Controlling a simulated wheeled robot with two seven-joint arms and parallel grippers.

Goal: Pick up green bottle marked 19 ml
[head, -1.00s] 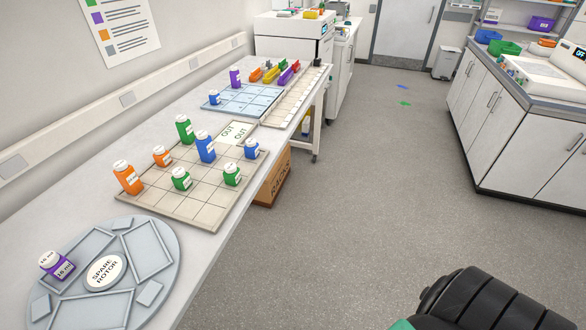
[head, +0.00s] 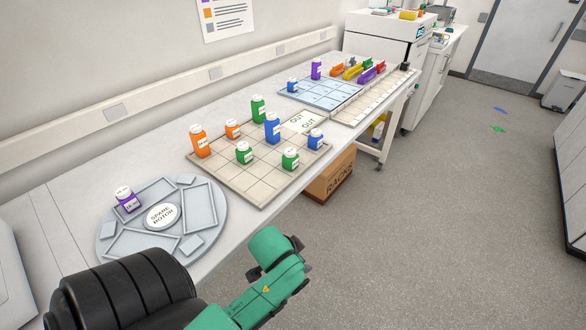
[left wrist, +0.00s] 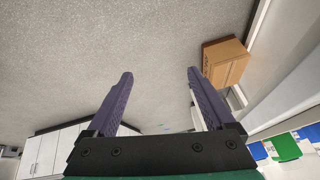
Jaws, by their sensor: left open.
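Three green bottles with white caps stand on the beige gridded tray (head: 222,170) in the head view. One is tall (head: 258,110) at the back. Two are short, one at front left (head: 243,154) and one at front right (head: 290,160). Their label numbers are too small to read, so I cannot tell which is 19 ml. My left arm comes in at the bottom, apart from the tray. My left gripper (left wrist: 160,75) shows open and empty over the floor in the left wrist view. A green bottle (left wrist: 285,148) shows at that view's lower right. My right gripper is not in view.
Orange bottles (head: 199,142) and blue bottles (head: 272,129) share the tray. A grey spare rotor (head: 207,213) with a purple bottle (head: 127,200) lies nearer on the bench. A blue tray (head: 318,93) is farther back. A cardboard box (head: 330,178) stands below the bench edge.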

